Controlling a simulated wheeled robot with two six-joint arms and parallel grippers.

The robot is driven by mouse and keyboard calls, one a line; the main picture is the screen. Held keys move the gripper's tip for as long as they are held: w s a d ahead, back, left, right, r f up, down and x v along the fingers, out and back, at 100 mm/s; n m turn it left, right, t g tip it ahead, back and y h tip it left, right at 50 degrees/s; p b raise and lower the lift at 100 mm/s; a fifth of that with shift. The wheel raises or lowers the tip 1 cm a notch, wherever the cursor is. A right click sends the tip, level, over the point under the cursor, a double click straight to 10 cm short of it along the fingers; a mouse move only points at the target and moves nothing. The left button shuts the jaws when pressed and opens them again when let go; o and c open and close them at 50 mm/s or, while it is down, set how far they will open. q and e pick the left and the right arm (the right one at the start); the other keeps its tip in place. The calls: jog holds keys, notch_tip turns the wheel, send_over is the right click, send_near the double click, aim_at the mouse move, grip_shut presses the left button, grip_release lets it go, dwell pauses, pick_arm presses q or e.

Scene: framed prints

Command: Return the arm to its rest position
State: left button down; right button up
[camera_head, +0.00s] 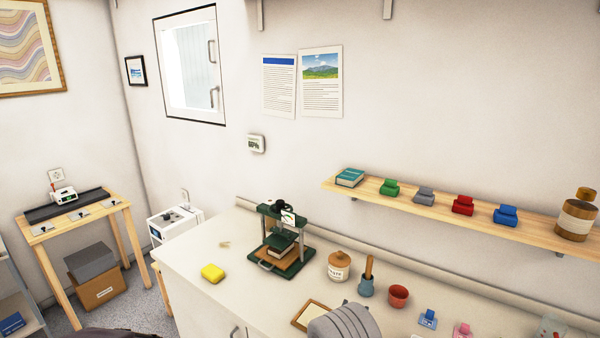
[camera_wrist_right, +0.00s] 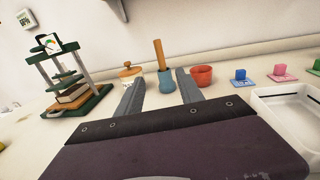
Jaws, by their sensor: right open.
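My right gripper (camera_wrist_right: 158,84) shows in the right wrist view. Its two grey fingers are apart with nothing between them. Beyond them stand a lidded jar (camera_wrist_right: 131,76), a blue pot with a wooden handle (camera_wrist_right: 167,82) and a red cup (camera_wrist_right: 202,76), which the fingers do not hold. In the head view a grey ribbed part, apparently of my right arm, rises at the bottom edge over the counter. The right fingers cannot be made out there. My left gripper is not in view.
The counter (camera_head: 190,254) holds a green press with a book (camera_head: 283,242), a yellow sponge (camera_head: 212,272), a framed tray (camera_head: 312,314) and blue and pink blocks. A wall shelf (camera_head: 331,184) with coloured items is above. In the wrist view a white tray (camera_wrist_right: 262,94) is at right.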

jog(key=s+d+r+m+g+h, duration=0.25)
jog(key=d+r+m+h, duration=0.4)
jog(key=d+r, duration=0.5)
jog(key=s+d+r+m+g, duration=0.1)
jog(key=s+d+m+g, duration=0.85)
jog(key=s, duration=0.25)
jog(key=s+a+f+m+g+y, duration=0.2)
jog(key=s+f+m+g+y, duration=0.4)
jog(key=s, duration=0.7)
jog(key=a+f+m+t+y, duration=0.1)
jog(key=a+f+m+y, duration=0.2)
jog(key=a, duration=0.5)
jog(key=a+f+m+t+y, duration=0.1)
jog(key=a+f+m+y, duration=0.3)
jog(key=a, duration=0.4)
jog(key=shift+a+f+m+t+y, duration=0.15)
jog(key=shift+m+t+y, duration=0.4)
jog(key=shift+m, duration=0.65)
